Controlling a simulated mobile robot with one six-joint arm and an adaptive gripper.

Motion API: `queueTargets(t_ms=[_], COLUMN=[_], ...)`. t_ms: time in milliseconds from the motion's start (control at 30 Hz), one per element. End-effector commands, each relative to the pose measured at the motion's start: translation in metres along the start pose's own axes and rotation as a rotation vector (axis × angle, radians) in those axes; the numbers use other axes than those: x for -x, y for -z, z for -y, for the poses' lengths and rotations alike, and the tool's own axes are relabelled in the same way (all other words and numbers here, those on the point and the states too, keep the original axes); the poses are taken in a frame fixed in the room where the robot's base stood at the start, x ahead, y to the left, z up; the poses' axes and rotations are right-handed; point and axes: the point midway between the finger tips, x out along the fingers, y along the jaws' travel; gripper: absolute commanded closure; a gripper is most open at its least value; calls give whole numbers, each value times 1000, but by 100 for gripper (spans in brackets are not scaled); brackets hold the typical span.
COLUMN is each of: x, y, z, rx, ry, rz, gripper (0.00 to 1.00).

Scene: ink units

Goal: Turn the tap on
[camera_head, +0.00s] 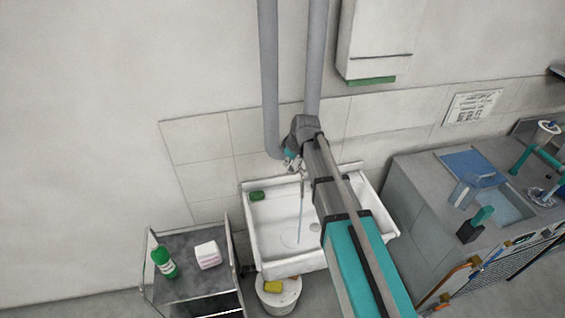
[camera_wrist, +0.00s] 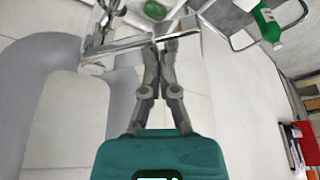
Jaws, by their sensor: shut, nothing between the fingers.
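The chrome tap (camera_wrist: 98,62) sits at the upper left of the wrist view, with a long bar reaching right to my fingertips. In the head view, my arm mostly hides it above the white sink (camera_head: 262,228). A thin bluish stream of water (camera_head: 299,215) runs down into the basin there. My gripper (camera_wrist: 162,44) is shut and empty, its fingertips at the bar's end. I cannot tell whether they touch it. In the head view, only a teal part of my gripper (camera_head: 291,157) shows at the wall.
A green sponge (camera_head: 257,196) lies on the sink's back left ledge. A grey trolley (camera_head: 190,287) at left holds a green bottle (camera_head: 163,262) and a white pack (camera_head: 208,254). Grey pipes (camera_head: 269,80) run down the wall. A cluttered grey counter (camera_head: 420,195) stands at right.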

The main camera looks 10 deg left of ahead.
Motion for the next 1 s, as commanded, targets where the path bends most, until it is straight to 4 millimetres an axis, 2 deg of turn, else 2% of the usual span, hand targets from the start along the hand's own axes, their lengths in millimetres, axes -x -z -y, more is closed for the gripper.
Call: queueTargets(t_ms=[267,567,600,1000], x=[-2,-13,-4,33], y=[6,37,35,36], z=[2,13,13,11], rx=[0,0,-2,-1], ry=[0,-1,-2,0], rz=[0,0,0,0], gripper=[100,100,100,100])
